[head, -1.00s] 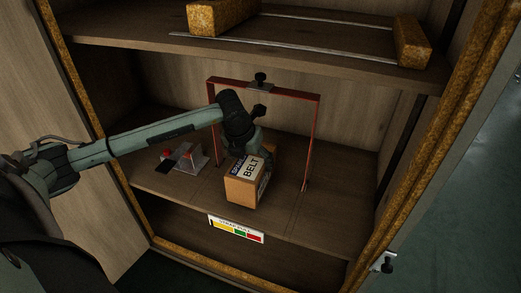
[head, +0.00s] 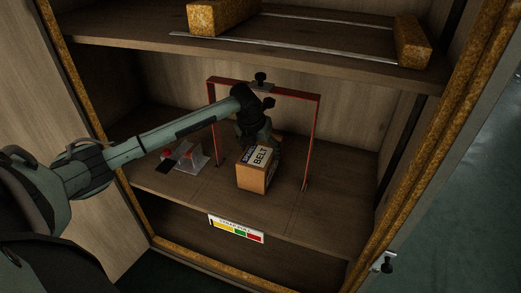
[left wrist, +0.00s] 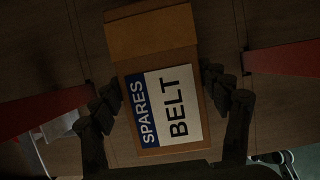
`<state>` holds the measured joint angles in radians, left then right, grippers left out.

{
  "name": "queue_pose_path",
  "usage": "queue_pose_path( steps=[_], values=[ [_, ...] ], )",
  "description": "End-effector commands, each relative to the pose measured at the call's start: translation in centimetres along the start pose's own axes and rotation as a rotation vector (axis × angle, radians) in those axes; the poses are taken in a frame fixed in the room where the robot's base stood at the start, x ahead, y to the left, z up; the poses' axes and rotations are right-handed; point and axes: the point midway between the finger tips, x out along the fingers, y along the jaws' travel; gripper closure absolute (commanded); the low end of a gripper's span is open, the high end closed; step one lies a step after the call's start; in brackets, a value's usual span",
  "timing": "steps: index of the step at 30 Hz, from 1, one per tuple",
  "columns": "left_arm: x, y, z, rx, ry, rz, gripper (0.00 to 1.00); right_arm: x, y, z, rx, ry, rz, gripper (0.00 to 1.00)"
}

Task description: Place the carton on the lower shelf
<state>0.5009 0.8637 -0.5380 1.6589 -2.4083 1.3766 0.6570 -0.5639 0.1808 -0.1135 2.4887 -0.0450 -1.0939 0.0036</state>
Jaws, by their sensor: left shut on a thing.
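The brown carton (head: 253,179) has a white and blue label reading SPARES BELT. It is at the lower shelf (head: 210,192), under the red frame; I cannot tell whether it touches the board. My left gripper (head: 262,150) is shut on the carton from behind and above and hides part of its far side. In the left wrist view the carton (left wrist: 152,38) lies between the two dark fingers of the gripper (left wrist: 172,100), one on each side. My right gripper is not in view.
A red frame (head: 316,130) with a black knob stands over the carton. A device with a red button (head: 185,156) is to the left. An upper shelf (head: 300,45) holds two rusty-brown blocks. A coloured label (head: 236,229) is on the shelf's front edge.

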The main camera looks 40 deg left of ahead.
Motion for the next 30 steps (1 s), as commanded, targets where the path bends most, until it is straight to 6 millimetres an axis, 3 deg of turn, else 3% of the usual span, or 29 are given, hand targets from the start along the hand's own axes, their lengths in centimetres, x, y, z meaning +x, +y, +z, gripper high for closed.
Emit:
queue_pose_path(
  steps=[11,12,16,30],
  values=[
    [-0.05,0.01,0.17,-0.001,-0.006,-0.001,0.85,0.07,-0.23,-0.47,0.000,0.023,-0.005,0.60],
    [0.15,0.02,-0.10,0.000,0.001,0.000,0.22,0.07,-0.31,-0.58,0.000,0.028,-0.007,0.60],
    [0.14,0.02,-0.09,0.000,0.000,0.000,0.06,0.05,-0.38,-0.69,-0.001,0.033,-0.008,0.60],
    [-0.11,0.02,0.02,-0.001,0.000,0.000,0.04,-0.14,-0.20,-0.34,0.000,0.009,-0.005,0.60]
  ],
)
